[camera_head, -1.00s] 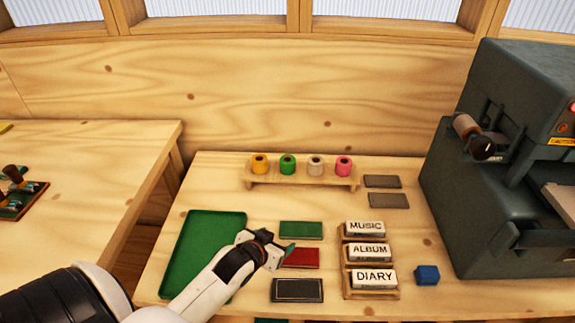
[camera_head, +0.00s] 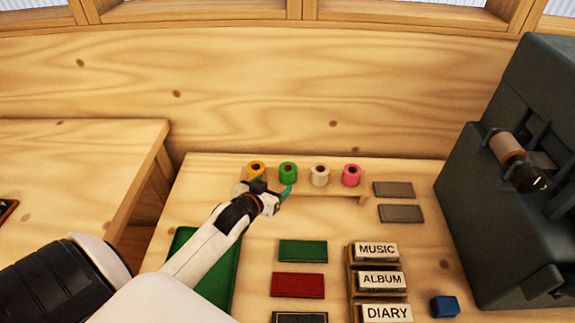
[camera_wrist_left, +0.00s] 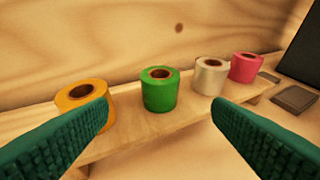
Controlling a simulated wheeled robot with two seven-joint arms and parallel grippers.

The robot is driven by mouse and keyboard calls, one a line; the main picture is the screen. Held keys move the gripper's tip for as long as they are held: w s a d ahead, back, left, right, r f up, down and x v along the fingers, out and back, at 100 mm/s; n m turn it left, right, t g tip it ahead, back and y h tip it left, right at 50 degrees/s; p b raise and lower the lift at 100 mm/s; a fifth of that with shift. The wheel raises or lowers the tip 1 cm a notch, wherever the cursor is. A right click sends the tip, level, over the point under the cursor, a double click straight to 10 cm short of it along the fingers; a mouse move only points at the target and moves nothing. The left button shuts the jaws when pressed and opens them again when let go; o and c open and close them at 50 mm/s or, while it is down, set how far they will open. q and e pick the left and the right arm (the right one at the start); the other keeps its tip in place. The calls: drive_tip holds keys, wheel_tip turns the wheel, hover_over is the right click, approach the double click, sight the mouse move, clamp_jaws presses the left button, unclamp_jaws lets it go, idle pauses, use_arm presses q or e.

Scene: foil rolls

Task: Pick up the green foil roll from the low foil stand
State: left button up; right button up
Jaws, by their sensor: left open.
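The green foil roll (camera_head: 288,173) stands upright on the low wooden foil stand (camera_head: 332,190), between a yellow roll (camera_head: 256,171) and a white roll (camera_head: 320,175). A pink roll (camera_head: 351,175) stands at the right end. My left gripper (camera_head: 272,190) is open and empty, just in front of the stand near the yellow and green rolls. In the left wrist view the green roll (camera_wrist_left: 160,90) shows ahead between the two teal fingers, apart from both. The left finger overlaps the yellow roll (camera_wrist_left: 82,95) in that view. My right gripper does not show.
A dark machine (camera_head: 525,180) with a brown roller stands at the right. Two grey plates (camera_head: 394,190) lie right of the stand. A green tray (camera_head: 222,275), coloured books (camera_head: 302,251), labelled blocks (camera_head: 376,249) and a blue cube (camera_head: 444,306) lie nearer. A wooden wall rises behind.

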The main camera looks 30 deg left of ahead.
sight(284, 175)
use_arm(q)
drive_tip(key=x, duration=0.4)
drive_tip(key=shift+w+d, duration=0.2)
drive_tip(key=shift+w, duration=0.2)
drive_tip(key=shift+w+a+f, duration=0.1)
drive_tip(key=shift+w+f, duration=0.05)
drive_tip(key=shift+w, duration=0.1)
drive_tip(key=shift+w+a+f+p, duration=0.1)
drive_tip(key=shift+w+a+p, duration=0.15)
drive_tip(key=shift+w, duration=0.35)
drive_tip(key=x, duration=0.3)
drive_tip(key=shift+w, duration=0.15)
drive_tip(key=shift+w+f, duration=0.1)
drive_tip(key=shift+w, duration=0.25)
drive_tip(key=c, duration=1.1)
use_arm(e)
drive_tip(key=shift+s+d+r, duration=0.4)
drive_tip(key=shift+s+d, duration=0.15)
